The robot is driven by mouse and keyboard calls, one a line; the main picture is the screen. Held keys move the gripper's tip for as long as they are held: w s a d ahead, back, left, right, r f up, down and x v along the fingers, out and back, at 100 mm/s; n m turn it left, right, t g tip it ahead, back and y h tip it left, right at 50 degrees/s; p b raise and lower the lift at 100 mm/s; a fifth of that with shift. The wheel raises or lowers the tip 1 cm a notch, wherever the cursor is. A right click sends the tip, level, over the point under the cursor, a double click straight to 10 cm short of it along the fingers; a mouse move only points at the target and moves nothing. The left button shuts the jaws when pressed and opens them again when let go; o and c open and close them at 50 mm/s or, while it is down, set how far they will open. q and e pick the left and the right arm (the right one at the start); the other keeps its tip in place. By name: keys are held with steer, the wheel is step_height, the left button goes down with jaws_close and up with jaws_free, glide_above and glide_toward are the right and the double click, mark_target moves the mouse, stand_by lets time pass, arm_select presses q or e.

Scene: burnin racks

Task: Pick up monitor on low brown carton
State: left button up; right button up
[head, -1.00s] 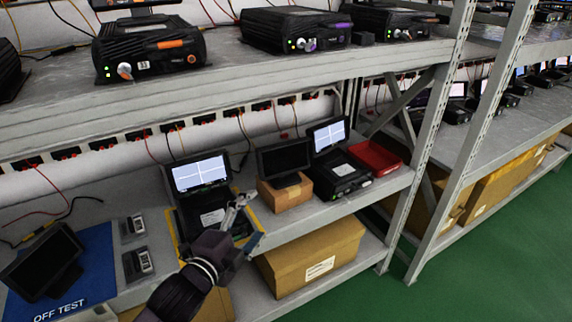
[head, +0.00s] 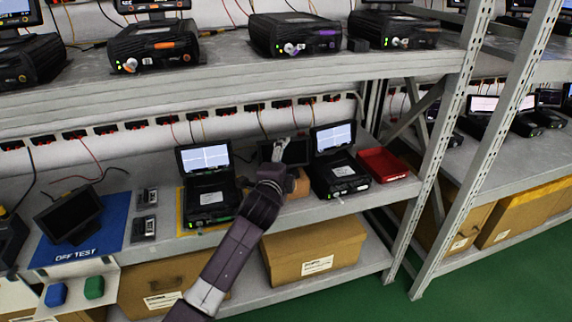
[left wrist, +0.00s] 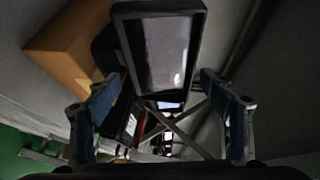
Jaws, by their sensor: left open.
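The dark monitor (head: 295,151) stands on the low brown carton (head: 301,186) on the middle shelf, partly hidden behind my arm in the head view. My left gripper (head: 275,150) is at the monitor's left part. In the left wrist view the monitor (left wrist: 163,50) fills the upper middle, rotated in the picture, with the carton (left wrist: 68,42) at its left. The open fingers of my left gripper (left wrist: 160,84) show on either side of the monitor's lower end, with no clear contact. The right gripper is not in view.
Testers with lit screens stand on both sides, one at left (head: 208,195) and one at right (head: 338,172). A red tray (head: 382,164) is at the right. The upper shelf (head: 230,66) overhangs.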

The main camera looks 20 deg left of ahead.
mark_target(288, 153)
arm_select(q)
steer(key=x, duration=0.3)
steer(key=shift+w+a+f+b, duration=0.15)
steer(key=shift+w+b, duration=0.05)
steer(key=shift+b, duration=0.1)
steer(key=shift+w, duration=0.15)
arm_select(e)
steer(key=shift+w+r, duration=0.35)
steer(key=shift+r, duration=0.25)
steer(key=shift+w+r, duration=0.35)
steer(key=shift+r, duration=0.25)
arm_select(q)
steer(key=shift+c, duration=0.5)
steer(key=c, duration=1.2)
steer(key=shift+r, duration=0.25)
steer(key=shift+c, duration=0.2)
